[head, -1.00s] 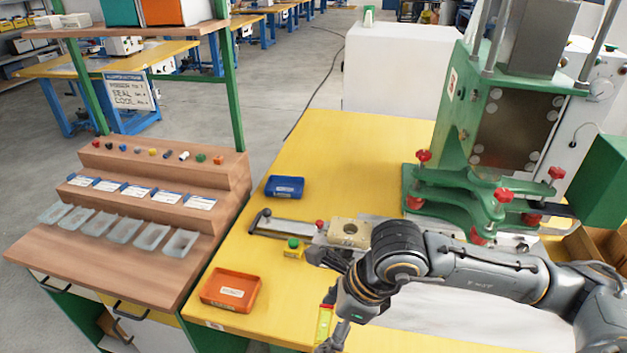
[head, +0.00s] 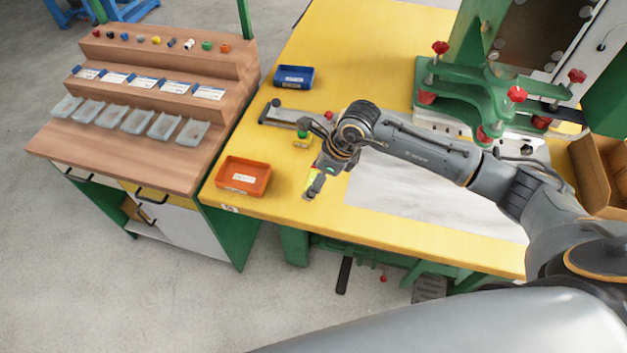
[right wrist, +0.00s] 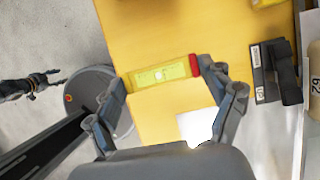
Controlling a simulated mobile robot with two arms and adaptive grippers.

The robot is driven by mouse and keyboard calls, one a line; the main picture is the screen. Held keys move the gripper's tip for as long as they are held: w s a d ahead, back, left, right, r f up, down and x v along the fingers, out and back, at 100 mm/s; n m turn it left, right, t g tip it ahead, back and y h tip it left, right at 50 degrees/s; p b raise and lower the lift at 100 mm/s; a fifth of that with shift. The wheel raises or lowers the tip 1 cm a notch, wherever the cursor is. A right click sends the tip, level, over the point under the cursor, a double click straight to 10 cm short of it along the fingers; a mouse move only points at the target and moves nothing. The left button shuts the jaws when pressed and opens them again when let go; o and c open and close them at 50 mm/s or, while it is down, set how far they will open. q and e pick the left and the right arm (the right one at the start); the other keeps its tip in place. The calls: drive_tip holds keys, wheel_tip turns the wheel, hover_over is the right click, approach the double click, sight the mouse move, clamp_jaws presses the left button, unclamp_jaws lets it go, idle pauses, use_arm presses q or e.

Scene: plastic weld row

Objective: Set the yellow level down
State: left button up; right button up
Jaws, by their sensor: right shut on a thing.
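The yellow level (right wrist: 160,76), with a red end, lies crosswise between the fingers of my right gripper (right wrist: 165,85) in the right wrist view. That gripper is shut on it. In the head view the gripper (head: 314,184) is over the front part of the yellow table (head: 375,70), right of the orange bin, and a small part of the level (head: 311,181) shows. I cannot tell whether the level touches the tabletop. My left gripper (right wrist: 52,78) shows small at the left of the right wrist view, away from the table, with its fingers apart.
An orange bin (head: 243,176) and a blue bin (head: 294,77) stand on the table's left side. A green press (head: 480,95) stands at the right. A grey-white sheet (head: 430,205) covers the front right.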

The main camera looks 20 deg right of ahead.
drive_tip(key=shift+w+f, duration=0.45)
drive_tip(key=shift+f, duration=0.1)
wheel_tip(320, 180, down, 2)
drive_tip(key=shift+f+p, duration=0.15)
drive_tip(key=shift+p, duration=0.45)
drive_tip(key=shift+f, duration=0.3)
drive_tip(key=shift+f, duration=0.25)
drive_tip(key=o, duration=1)
drive_tip(key=shift+r, duration=0.1)
drive_tip(key=shift+o, duration=0.2)
drive_tip(key=shift+r, duration=0.1)
